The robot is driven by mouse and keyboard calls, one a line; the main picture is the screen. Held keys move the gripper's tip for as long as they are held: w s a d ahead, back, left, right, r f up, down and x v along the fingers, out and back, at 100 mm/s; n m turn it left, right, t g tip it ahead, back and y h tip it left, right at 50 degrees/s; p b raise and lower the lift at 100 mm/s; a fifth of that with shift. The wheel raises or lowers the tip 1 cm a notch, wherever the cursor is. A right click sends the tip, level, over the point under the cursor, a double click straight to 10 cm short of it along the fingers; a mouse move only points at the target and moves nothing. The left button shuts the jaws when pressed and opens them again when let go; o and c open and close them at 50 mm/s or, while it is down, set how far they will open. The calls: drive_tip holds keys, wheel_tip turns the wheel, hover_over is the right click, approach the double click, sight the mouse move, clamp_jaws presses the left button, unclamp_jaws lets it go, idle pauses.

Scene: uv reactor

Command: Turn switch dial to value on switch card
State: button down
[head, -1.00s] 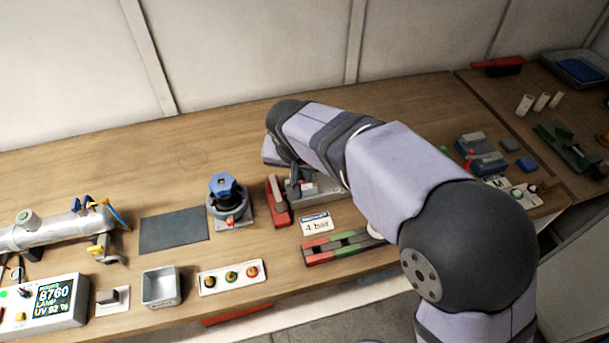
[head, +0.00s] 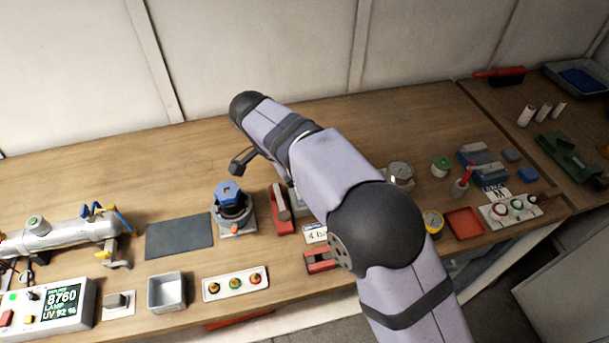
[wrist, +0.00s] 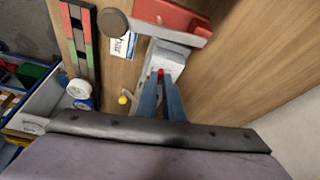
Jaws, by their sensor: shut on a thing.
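A white card with a dark top band (head: 315,233) lies right of the red block, partly hidden by my arm; the visible print starts with "4 ba". It also shows in the wrist view (wrist: 123,45). In the wrist view, my gripper's two blue-grey fingers (wrist: 161,82) come together at a small red piece (wrist: 161,72) in front of a pale grey block (wrist: 166,58). The fingers are shut on this piece, as far as I can see. My arm hides the gripper in the head view. I cannot tell for sure which part is the switch dial.
A red block with a grey bar (head: 281,212) stands beside the pale block. A blue knob on a grey base (head: 229,195) is further left. A striped red, green and dark rail (wrist: 79,40) lies near the front edge. A dark mat (head: 179,237) is left.

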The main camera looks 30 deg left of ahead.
drive_tip(key=shift+a+m+g+h+p, duration=0.1)
drive_tip(key=shift+m+g+h+p, duration=0.2)
drive_tip(key=shift+m+p, duration=0.6)
drive_tip(key=shift+m, duration=0.3)
drive_tip(key=c, duration=1.9)
unclamp_jaws()
drive_tip(key=b+v, duration=0.1)
drive_tip(key=v, duration=0.6)
drive_tip(key=shift+r, duration=0.15)
